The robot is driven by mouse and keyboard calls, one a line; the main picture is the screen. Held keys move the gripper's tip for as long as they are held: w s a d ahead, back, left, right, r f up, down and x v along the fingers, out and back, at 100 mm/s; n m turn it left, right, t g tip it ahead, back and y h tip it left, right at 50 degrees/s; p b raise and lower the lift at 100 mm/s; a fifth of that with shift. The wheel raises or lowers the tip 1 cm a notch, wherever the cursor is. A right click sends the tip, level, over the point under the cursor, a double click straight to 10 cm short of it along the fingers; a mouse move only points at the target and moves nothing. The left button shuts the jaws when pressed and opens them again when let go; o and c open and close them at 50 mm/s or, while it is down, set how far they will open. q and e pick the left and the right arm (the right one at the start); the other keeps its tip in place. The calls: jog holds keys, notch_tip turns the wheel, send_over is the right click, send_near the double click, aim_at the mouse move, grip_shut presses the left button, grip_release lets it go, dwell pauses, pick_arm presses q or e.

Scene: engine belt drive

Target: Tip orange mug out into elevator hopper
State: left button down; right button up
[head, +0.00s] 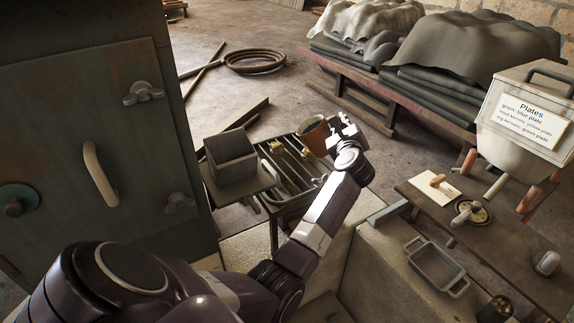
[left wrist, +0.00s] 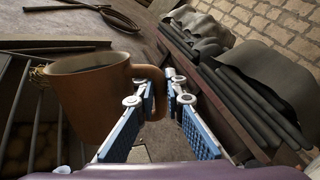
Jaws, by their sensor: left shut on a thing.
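The orange mug (head: 316,140) is held in the air at the right end of a slatted metal frame. It looks roughly upright, its contents unclear. My left gripper (head: 343,130) is to the right of the mug. In the left wrist view, the fingers (left wrist: 167,97) are shut on the handle of the mug (left wrist: 95,105). A grey, open-topped square box (head: 231,158) stands left of the mug, apart from it; it may be the elevator hopper, but no label shows. My right gripper is not in view.
The slatted frame (head: 284,182) lies between box and mug. A dark cabinet (head: 95,130) stands at left. Covered stacks (head: 450,55) stand behind.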

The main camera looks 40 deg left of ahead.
pick_arm(q)
jog(key=w+d+f+m+y+b, duration=0.1)
jog(key=w+d+f+m+b, duration=0.2)
jog(key=d+f+m+b, duration=0.1)
jog(key=shift+w+d+f+m+t, duration=0.35)
jog(key=shift+d+f+m, duration=0.55)
jog(key=shift+f+m, duration=0.55)
jog(key=shift+f+n, duration=0.1)
jog(key=shift+n, duration=0.15)
